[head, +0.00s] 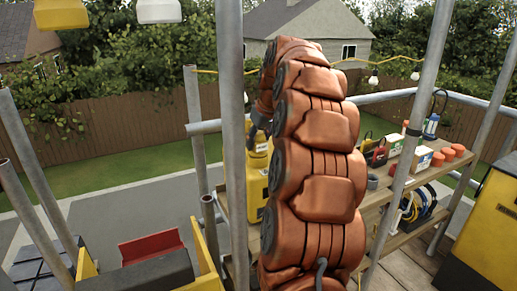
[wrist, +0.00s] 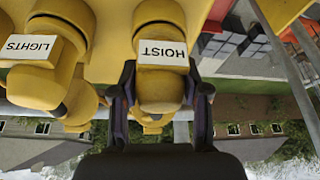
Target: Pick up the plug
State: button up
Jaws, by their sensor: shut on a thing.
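A yellow plug with a white HOIST label (wrist: 160,88) is in the middle of the wrist view, against a yellow surface. My gripper (wrist: 160,92) has one dark finger on each side of this plug and is shut on it. A second yellow plug with a LIGHTS label (wrist: 32,80) is at the left of the wrist view, apart from my fingers.
A yellow unit (head: 257,180) stands partly behind my arm. A wooden shelf (head: 385,198) at the right holds orange cups, boxes and a cable reel (head: 418,207). Grey scaffold poles (head: 232,120) stand close around the arm. String lights hang behind on a yellow cable.

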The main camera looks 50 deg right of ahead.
jog(key=shift+c, duration=1.3)
notch_tip(320, 180, up, 7)
jog(key=shift+w+d+f, duration=0.1)
jog(key=shift+f, duration=0.05)
jog(key=shift+r, duration=1.55)
